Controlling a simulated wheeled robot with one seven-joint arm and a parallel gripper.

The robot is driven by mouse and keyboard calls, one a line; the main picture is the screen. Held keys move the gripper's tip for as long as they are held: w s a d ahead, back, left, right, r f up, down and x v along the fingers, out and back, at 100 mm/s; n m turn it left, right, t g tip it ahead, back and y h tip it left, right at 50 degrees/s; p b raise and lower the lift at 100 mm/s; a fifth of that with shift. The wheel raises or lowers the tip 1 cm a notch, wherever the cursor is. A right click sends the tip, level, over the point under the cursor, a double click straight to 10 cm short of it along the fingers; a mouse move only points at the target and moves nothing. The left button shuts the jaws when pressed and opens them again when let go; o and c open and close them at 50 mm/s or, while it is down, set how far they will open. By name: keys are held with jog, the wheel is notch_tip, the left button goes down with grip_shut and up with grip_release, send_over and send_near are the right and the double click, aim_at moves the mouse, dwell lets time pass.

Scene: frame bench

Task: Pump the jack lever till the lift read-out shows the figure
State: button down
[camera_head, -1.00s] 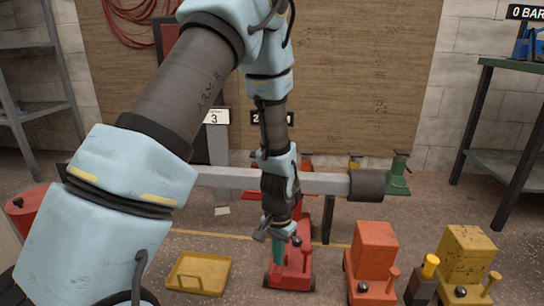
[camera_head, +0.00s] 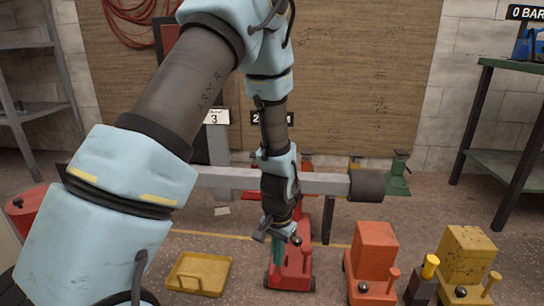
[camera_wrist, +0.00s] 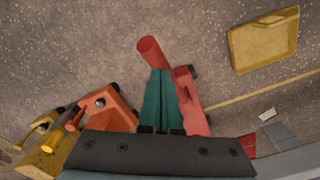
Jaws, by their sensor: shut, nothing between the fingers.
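A red jack (camera_head: 291,270) stands on the floor below the beam, in the middle of the head view. My gripper (camera_head: 277,246) is over it, with its teal fingers shut and empty. In the wrist view the fingers (camera_wrist: 158,78) reach toward a red round-ended lever (camera_wrist: 150,50), beside the red jack body (camera_wrist: 190,102). The fingertips overlap the lever there; I cannot tell whether they touch. In the head view my arm hides much of the lever. A sign reading 3 (camera_head: 214,116) stands behind; a second sign (camera_head: 254,118) is partly hidden, with a 2 showing.
An orange jack (camera_head: 375,250) and a yellow jack (camera_head: 467,255) stand at the right. A yellow tray (camera_head: 200,274) lies at the left. A grey beam (camera_head: 322,184) crosses behind my gripper. A green bench (camera_head: 508,165) stands at the far right.

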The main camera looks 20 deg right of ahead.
dwell(0.5)
notch_tip(320, 180, down, 11)
jog(key=b, duration=0.6)
notch_tip(320, 180, up, 9)
jog(key=p, duration=0.8)
jog(key=shift+f, duration=0.25)
dwell(0.5)
dwell(0.6)
